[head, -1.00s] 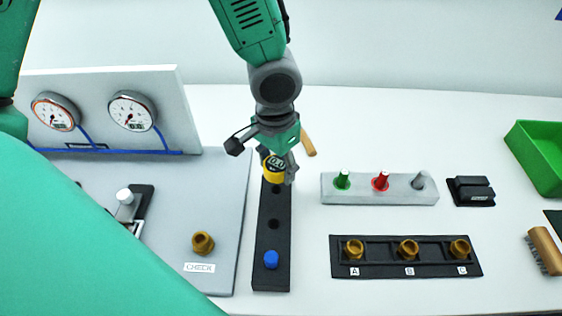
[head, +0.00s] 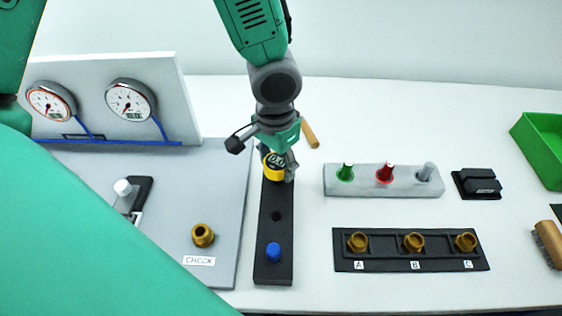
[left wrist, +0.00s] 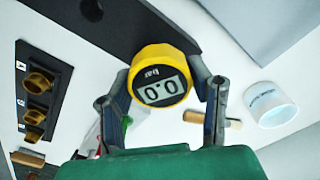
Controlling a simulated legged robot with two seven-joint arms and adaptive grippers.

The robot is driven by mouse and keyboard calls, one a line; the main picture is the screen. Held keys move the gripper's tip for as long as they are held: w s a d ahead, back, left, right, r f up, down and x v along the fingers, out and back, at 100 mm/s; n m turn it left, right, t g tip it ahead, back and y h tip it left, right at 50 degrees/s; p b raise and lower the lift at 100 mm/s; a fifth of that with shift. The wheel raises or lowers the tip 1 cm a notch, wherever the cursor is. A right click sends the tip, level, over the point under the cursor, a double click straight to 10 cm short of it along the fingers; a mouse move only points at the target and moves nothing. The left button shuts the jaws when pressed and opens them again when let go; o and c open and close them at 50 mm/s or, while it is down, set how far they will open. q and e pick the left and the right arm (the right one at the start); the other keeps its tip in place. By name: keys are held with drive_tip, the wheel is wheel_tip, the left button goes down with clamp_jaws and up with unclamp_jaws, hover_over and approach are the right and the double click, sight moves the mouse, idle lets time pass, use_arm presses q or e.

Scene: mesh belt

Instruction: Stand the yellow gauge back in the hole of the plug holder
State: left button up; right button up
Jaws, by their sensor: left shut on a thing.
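The yellow gauge (head: 273,167), with a digital face, is held in my left gripper (head: 278,169). Its display reads 0.0 in the left wrist view (left wrist: 161,82), where the fingers close on its two sides. The plug holder (head: 266,233) is a long black block. The gauge is over its far part, and I cannot tell whether it touches the block or is in a hole. An empty hole (head: 276,216) shows nearer the front, and a blue plug (head: 273,252) stands at the near end. My right gripper is not in view.
Left of the holder is a grey plate (head: 222,215) with a brass fitting and two dial gauges behind. To the right are a grey block (head: 365,185) with coloured pegs and a black rack (head: 345,262) with brass fittings. A wooden-handled tool (head: 309,134) lies behind the gripper.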

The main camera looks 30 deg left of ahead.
sight(278, 174)
use_arm(q)
drive_tip(key=shift+s+a, duration=0.1)
drive_tip(key=shift+a, duration=0.35)
drive_tip(key=shift+d, duration=0.1)
drive_tip(key=shift+d, duration=0.3)
drive_tip(key=shift+p, duration=0.35)
drive_tip(key=shift+a, duration=0.15)
drive_tip(key=shift+d, duration=0.4)
drive_tip(key=shift+f+b, duration=0.65)
drive_tip(key=shift+f, duration=0.9)
drive_tip(key=o, duration=1.3)
drive_tip(key=shift+o, duration=0.2)
